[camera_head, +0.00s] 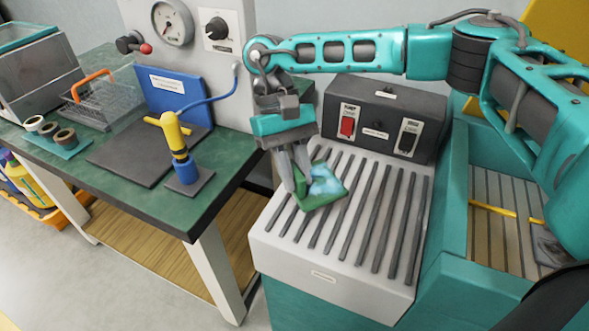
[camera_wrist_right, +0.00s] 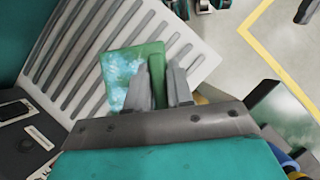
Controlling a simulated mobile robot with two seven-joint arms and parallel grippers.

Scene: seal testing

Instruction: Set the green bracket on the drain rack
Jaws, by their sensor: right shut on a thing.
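The green bracket (camera_head: 322,190) is at the left part of the drain rack (camera_head: 335,265), a pale unit with dark parallel bars. The bracket has a pale blue-white patch on one face. My right gripper (camera_head: 294,188) points down over the rack and is shut on the bracket's upright part. In the right wrist view the bracket (camera_wrist_right: 130,78) shows between and beside the fingers (camera_wrist_right: 163,85), with the rack bars (camera_wrist_right: 95,40) behind it. Whether the bracket touches the bars I cannot tell. My left gripper is not in view.
A dark switch box (camera_head: 377,120) with a red switch stands behind the rack. To the left, a green-topped bench (camera_head: 120,195) holds a wire basket (camera_head: 105,105), a blue panel (camera_head: 180,93) and a yellow-handled tool (camera_head: 175,135). Most rack bars to the right are clear.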

